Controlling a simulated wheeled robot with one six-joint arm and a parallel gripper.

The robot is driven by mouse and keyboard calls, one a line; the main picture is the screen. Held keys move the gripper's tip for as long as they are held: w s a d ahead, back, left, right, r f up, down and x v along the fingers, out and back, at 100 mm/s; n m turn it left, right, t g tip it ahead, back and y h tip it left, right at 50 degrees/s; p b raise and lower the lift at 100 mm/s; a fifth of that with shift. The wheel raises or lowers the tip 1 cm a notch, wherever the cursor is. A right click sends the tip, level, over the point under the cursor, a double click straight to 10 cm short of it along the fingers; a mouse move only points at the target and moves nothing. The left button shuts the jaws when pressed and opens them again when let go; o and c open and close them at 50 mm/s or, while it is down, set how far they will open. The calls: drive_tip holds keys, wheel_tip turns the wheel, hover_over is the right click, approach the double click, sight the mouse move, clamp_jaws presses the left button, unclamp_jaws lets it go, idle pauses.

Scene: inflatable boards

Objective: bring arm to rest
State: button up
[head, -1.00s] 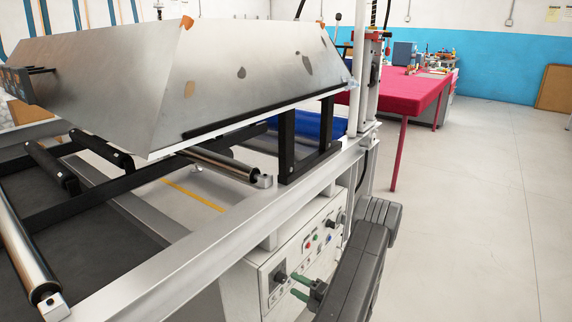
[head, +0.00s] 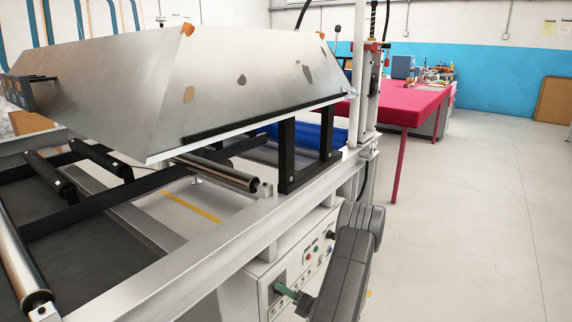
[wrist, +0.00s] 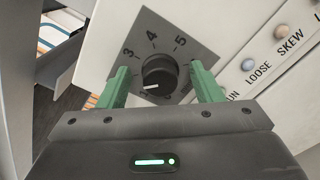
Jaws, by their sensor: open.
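My gripper (wrist: 166,85) is open in the wrist view, its two green fingers apart. A black dial knob (wrist: 159,74) with a white pointer mark shows between and beyond the fingers, on a grey plate numbered around it. I cannot tell whether the fingers touch the panel. In the head view, a green finger of my gripper (head: 288,291) shows in front of the white control panel (head: 312,236), at the end of my dark grey arm. The knob is hidden there.
A metal frame with rollers (head: 215,172) and a large slanted metal plate (head: 255,80) stands close on the left. Beside the knob, the panel has small buttons (wrist: 282,32) with labels. A red-covered table (head: 410,102) stands behind. The floor on the right is clear.

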drive_tip(key=n+b, duration=0.2)
drive_tip(key=n, duration=0.8)
drive_tip(key=shift+s+a, duration=0.1)
drive_tip(key=shift+s, duration=0.05)
drive_tip(key=shift+n, duration=0.3)
drive_tip(key=shift+s, duration=0.1)
